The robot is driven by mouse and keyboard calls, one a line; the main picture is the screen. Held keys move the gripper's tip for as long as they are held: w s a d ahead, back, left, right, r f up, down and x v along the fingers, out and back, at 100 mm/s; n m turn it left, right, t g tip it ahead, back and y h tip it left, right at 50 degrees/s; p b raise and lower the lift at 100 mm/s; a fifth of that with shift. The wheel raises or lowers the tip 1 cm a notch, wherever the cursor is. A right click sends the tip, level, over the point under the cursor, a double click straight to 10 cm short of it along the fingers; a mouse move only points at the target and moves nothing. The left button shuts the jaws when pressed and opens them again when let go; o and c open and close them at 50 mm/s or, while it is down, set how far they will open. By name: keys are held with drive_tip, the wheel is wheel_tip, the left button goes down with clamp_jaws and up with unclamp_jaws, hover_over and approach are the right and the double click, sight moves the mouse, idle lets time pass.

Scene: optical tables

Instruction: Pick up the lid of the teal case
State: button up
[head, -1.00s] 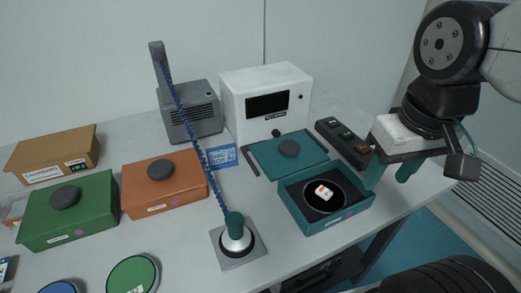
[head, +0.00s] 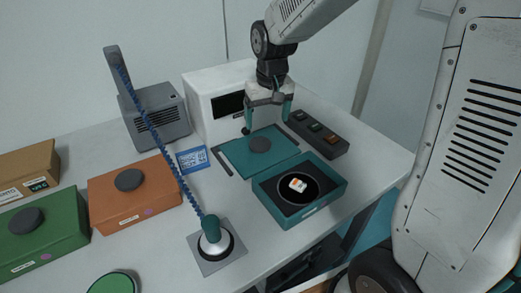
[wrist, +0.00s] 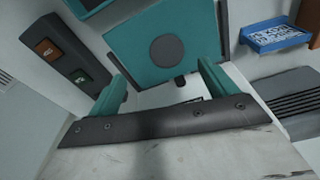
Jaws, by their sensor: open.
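The case holds a small white and orange item (head: 298,185) in a dark round recess. My gripper (head: 267,125) is open and empty, pointing down above the far side of the lid. In the wrist view, the lid (wrist: 128,42) and its knob (wrist: 166,50) lie ahead of my two spread teal fingers (wrist: 160,80). The fingers look apart from the knob.
A white instrument box (head: 198,97) stands behind and left of my gripper. A dark button strip (head: 318,135) lies to the right.

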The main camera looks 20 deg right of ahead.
sight(260, 142)
drive_tip(key=shift+w+a+f, duration=0.15)
drive_tip(key=shift+w+f, duration=0.7)
drive_tip(key=f, duration=0.5)
drive_tip(key=w+f, duration=0.1)
drive_tip(key=f, duration=0.1)
drive_tip(key=shift+a+f, duration=0.35)
drive_tip(key=shift+a, duration=0.05)
drive_tip(key=c, duration=1.2)
